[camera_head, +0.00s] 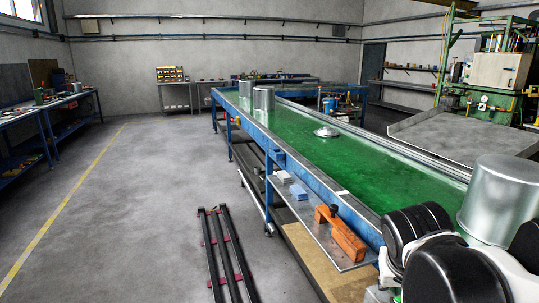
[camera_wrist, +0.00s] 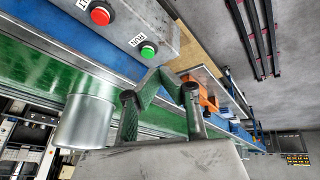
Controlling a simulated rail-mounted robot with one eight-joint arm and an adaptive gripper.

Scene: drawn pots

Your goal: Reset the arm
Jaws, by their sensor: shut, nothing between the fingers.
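My gripper (camera_wrist: 160,78) shows in the wrist view, its two dark fingers drawn together with nothing between them. It is over the near side of the green conveyor and apart from the things around it. My black and white arm links (camera_head: 430,240) fill the lower right of the head view, and the gripper cannot be made out there. A large silver pot (camera_head: 502,200) stands on the green conveyor (camera_head: 370,158) beside my arm. A silver pot also shows at the left of the wrist view (camera_wrist: 85,122).
Two silver pots (camera_head: 264,98) stand at the conveyor's far end, and a lid (camera_head: 326,132) lies midway. An orange tool (camera_head: 341,234) lies on the side shelf. A control box (camera_wrist: 125,25) with red and green buttons is near my gripper. The floor at left is clear.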

